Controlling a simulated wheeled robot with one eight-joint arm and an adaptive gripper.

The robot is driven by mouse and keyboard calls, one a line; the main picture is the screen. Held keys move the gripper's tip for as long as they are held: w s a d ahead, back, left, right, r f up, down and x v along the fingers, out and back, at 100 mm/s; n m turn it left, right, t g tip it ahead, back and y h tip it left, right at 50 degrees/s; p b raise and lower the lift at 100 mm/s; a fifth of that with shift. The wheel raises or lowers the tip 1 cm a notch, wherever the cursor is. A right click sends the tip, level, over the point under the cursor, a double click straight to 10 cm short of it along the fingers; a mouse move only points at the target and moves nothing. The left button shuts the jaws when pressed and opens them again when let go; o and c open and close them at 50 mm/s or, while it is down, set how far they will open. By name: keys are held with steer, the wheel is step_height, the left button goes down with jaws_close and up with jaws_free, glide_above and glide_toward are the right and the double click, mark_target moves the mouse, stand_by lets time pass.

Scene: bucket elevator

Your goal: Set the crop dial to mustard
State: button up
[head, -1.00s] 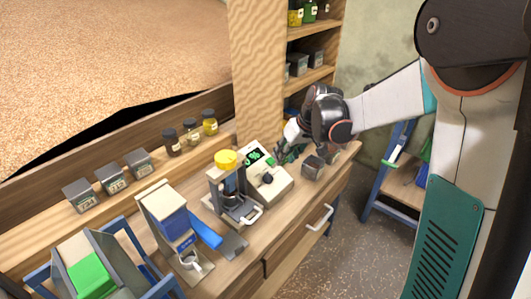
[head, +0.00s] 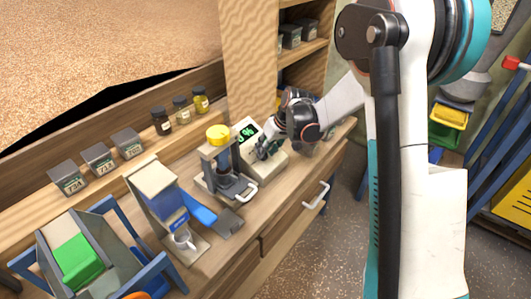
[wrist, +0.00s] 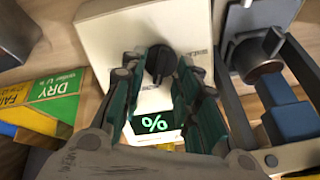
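The cream-coloured meter box (head: 270,165) stands on the bench with a lit green "%" display (head: 247,132). In the wrist view, its black dial knob (wrist: 160,62) shows on the cream face (wrist: 110,35), with the display (wrist: 152,124) below it. The dial's printed labels are too small or hidden to read. My gripper (head: 264,148) is over the meter. In the wrist view, my gripper's fingers (wrist: 160,75) are apart, one on each side of the knob. A narrow gap seems to show beside the knob; I cannot make out contact.
A press-like device with a yellow top (head: 218,134) stands close left of the meter. A blue-and-white device with a cup (head: 184,240) is further left. Jars (head: 181,110) and grey tins (head: 98,158) line the back ledge. A yellow-green card (wrist: 55,95) lies near the meter.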

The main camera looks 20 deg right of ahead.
steer(key=shift+w+a+f, duration=0.1)
steer(key=shift+w+f, duration=0.05)
steer(key=shift+f, duration=0.35)
jaws_close()
steer(key=shift+m, duration=0.3)
steer(key=m, duration=0.4)
steer(key=shift+m, duration=2.5)
